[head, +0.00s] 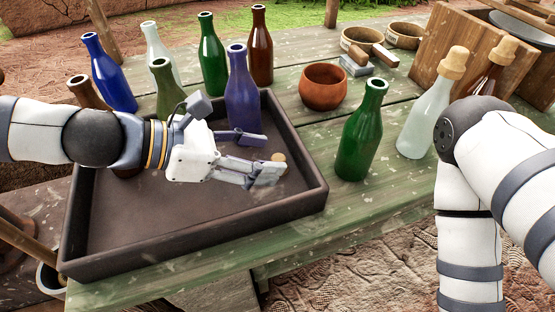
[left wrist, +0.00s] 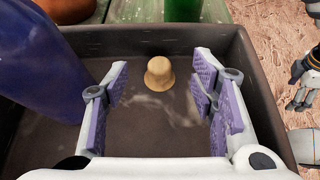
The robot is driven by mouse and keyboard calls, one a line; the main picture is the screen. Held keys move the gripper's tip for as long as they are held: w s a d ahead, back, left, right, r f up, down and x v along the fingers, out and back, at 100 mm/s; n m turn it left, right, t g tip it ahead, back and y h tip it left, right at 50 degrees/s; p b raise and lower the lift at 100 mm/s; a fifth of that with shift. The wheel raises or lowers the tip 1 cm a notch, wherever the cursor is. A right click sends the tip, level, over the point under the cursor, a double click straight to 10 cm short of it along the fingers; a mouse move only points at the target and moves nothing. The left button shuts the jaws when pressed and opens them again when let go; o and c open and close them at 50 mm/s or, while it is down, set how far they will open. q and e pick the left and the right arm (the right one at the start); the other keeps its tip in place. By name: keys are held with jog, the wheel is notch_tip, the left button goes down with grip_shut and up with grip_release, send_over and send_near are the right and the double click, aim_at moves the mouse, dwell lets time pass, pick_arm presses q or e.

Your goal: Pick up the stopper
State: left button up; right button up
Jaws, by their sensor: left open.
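The stopper (left wrist: 160,74) is a small tan cork-like piece with a wider rim. It lies loose on the floor of the dark tray (head: 190,224), near the tray's far right part in the head view. There only a bit of the stopper (head: 279,157) shows past my fingers. My left gripper (head: 261,155) is open over the tray. In the left wrist view the stopper is a little beyond the fingertips, roughly centred between the two purple finger pads, with nothing held. My right arm hangs at the right; a partial hand at the left wrist view's right edge is unclear.
A blue-violet bottle (head: 242,95) stands in the tray close beside my left gripper. Several other bottles stand around the tray's back and left. A green bottle (head: 361,135) and a clear stoppered bottle (head: 424,121) stand right of it. The tray's walls (head: 195,225) surround the stopper.

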pick_arm(q)
jog(key=x, duration=0.2)
jog(key=shift+d+f, duration=0.15)
jog(key=shift+f, duration=0.1)
jog(key=shift+w+r, duration=0.1)
jog(key=shift+r, duration=0.05)
pick_arm(e)
jog(key=shift+s+f, duration=0.3)
jog(key=shift+f, duration=0.05)
pick_arm(q)
jog(key=c, duration=1)
jog(key=shift+r, duration=0.1)
